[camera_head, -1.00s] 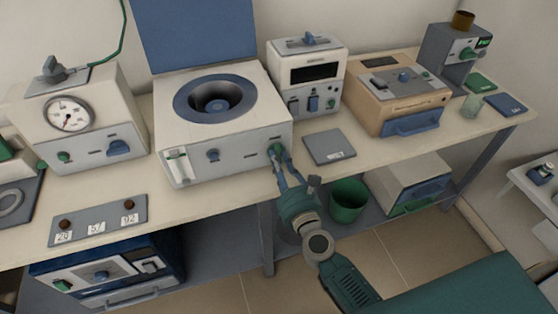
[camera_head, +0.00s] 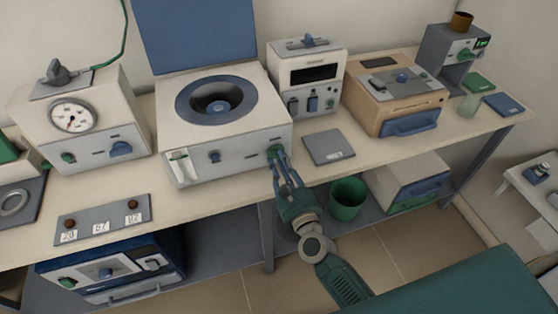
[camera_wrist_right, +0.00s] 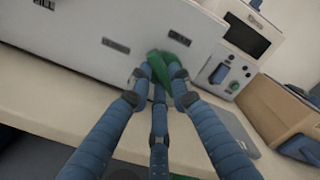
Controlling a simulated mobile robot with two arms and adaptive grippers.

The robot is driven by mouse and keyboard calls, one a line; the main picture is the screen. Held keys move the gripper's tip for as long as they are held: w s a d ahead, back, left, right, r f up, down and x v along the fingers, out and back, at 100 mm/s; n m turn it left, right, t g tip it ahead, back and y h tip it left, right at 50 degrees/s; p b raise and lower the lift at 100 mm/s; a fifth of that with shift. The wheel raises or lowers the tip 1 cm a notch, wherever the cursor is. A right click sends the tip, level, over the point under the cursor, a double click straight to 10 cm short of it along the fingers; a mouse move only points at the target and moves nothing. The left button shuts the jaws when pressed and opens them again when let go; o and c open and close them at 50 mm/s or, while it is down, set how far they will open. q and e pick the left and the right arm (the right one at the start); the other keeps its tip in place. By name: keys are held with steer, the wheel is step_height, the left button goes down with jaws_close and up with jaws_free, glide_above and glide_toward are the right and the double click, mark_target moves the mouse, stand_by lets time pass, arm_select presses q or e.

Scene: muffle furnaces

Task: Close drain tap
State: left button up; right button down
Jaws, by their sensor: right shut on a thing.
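The drain tap looks to be the green knob (camera_head: 275,151) at the right end of the front panel of a white box-shaped device (camera_head: 235,158) with a round blue-rimmed well on top. The tap also shows in the right wrist view (camera_wrist_right: 156,62), tilted between the fingers. My right gripper (camera_head: 279,158) is shut on it, its blue fingers reaching up from below and in front. In the right wrist view the fingertips (camera_wrist_right: 159,76) touch the tap and partly hide it. My left gripper is not in view.
A grey pad (camera_head: 329,147) lies on the bench right of the tap. A white device with a dark display (camera_head: 311,76) stands behind it. A green bin (camera_head: 347,198) is below, right of my right gripper. A beige box (camera_head: 396,97) stands farther right.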

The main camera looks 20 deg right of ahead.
steer(key=n+p, duration=0.1)
steer(key=n, duration=0.2)
steer(key=shift+n, duration=0.3)
steer(key=shift+d+f+n+p, duration=0.15)
steer(key=shift+n+p, duration=0.3)
steer(key=shift+n, duration=1.25)
steer(key=c, duration=1.6)
jaws_free()
steer(key=shift+o, duration=0.2)
steer(key=s, duration=1.2)
steer(key=shift+d, duration=0.15)
